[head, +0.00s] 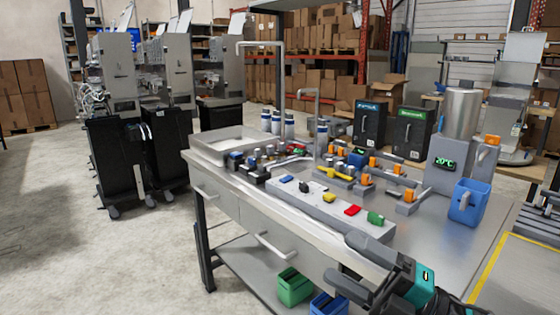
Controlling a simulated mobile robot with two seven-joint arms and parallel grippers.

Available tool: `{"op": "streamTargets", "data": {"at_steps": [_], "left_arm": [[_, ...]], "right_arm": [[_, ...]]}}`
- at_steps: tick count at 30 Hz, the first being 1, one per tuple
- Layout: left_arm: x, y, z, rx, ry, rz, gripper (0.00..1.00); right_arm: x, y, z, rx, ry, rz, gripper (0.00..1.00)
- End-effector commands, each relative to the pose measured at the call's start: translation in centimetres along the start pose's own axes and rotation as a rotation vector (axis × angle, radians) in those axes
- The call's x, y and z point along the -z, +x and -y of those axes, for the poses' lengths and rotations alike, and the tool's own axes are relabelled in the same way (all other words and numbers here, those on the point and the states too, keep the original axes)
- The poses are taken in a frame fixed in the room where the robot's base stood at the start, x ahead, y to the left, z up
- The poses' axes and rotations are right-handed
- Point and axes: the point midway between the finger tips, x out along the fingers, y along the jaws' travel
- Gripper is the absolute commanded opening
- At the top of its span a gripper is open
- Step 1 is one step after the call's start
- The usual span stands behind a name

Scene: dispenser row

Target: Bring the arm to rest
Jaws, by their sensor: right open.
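My right gripper (340,257) is at the bottom of the head view, right of centre, in front of the near edge of the steel workbench (440,240). Its two dark fingers are spread apart, with nothing visible between them. The gripper body is dark with a teal part, and the arm runs out of the picture at the bottom right. In the picture, the fingers lie just below the front of a grey box with coloured switches (325,210). I cannot tell the exact gap between them. My left gripper is not in view.
A blue cup (468,202) and a steel dispenser with a green display (450,160) stand at the bench's right. Orange-handled valves line the middle. Green (294,287) and blue (327,304) bins sit below. A yellow line (490,265) marks the surface at right. Floor at left is clear.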

Motion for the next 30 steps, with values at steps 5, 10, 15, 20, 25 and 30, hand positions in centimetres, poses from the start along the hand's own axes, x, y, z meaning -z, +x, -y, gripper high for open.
{"op": "streamTargets", "data": {"at_steps": [5,10,15,20,25,30], "left_arm": [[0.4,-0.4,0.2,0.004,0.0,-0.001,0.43],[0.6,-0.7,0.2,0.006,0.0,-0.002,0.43],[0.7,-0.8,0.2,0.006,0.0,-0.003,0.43],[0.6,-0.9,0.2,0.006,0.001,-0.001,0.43],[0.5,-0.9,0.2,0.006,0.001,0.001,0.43],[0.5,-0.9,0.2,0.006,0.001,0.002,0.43]], "right_arm": [[-1.9,-4.9,6.4,-0.113,0.494,0.475,0.76],[0.2,-12.7,15.5,-0.117,0.951,0.938,0.76],[5.4,-18.6,21.9,-0.073,1.267,1.251,0.76],[8.7,-21.2,24.5,-0.042,1.41,1.391,0.76],[9.5,-21.7,25.1,-0.033,1.443,1.421,0.76],[9.5,-21.7,25.0,-0.033,1.44,1.419,0.76]]}}
